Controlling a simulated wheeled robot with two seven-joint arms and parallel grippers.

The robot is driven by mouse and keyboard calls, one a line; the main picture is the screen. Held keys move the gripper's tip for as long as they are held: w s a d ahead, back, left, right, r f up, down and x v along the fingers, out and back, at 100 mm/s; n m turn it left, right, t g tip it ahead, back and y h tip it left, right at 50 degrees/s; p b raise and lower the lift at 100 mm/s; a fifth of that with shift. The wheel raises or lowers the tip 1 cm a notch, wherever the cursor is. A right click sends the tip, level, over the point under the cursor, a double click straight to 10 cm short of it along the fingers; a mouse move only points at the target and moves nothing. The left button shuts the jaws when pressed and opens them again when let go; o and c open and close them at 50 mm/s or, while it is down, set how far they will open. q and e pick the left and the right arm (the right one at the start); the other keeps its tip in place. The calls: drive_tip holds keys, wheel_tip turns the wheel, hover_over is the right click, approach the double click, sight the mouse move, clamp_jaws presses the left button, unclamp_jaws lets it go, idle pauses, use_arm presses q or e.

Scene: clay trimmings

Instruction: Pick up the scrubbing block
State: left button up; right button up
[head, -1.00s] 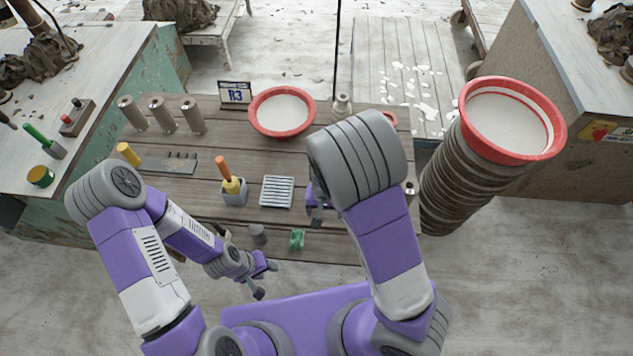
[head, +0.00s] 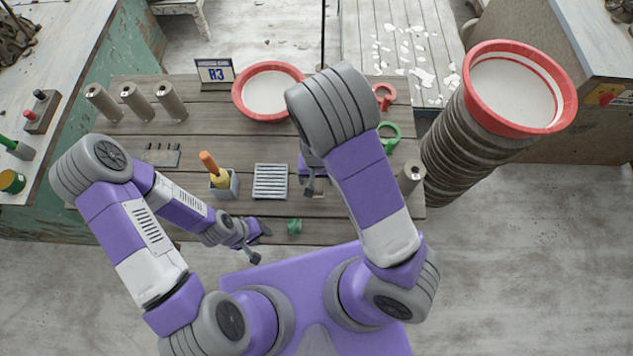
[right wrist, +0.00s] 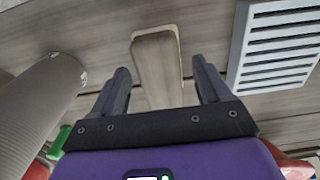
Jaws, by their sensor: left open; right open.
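A long wooden block (right wrist: 157,65) with a pale edge, which looks like the scrubbing block, lies on the table in the right wrist view. My right gripper (right wrist: 160,82) is open, with its fingers on either side of the block's near part; I cannot tell if they touch it. In the head view my right gripper (head: 310,183) is partly hidden under its arm, and the block is mostly hidden there. My left gripper (head: 260,243) is open and empty near the table's front edge, left of a small green block (head: 294,226).
A grey slatted rack (head: 270,181) lies left of my right gripper. A grey pot (head: 224,187) with an orange-handled tool stands further left. A red-rimmed basin (head: 266,92) is behind. A clay cylinder (head: 410,177) and green ring (head: 388,135) are at the right.

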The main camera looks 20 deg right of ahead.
drive_tip(key=shift+f, duration=0.35)
drive_tip(key=shift+r, duration=0.1)
drive_tip(key=c, duration=1)
wheel_tip(320, 180, up, 10)
drive_tip(key=p, duration=0.4)
drive_tip(key=shift+c, duration=0.2)
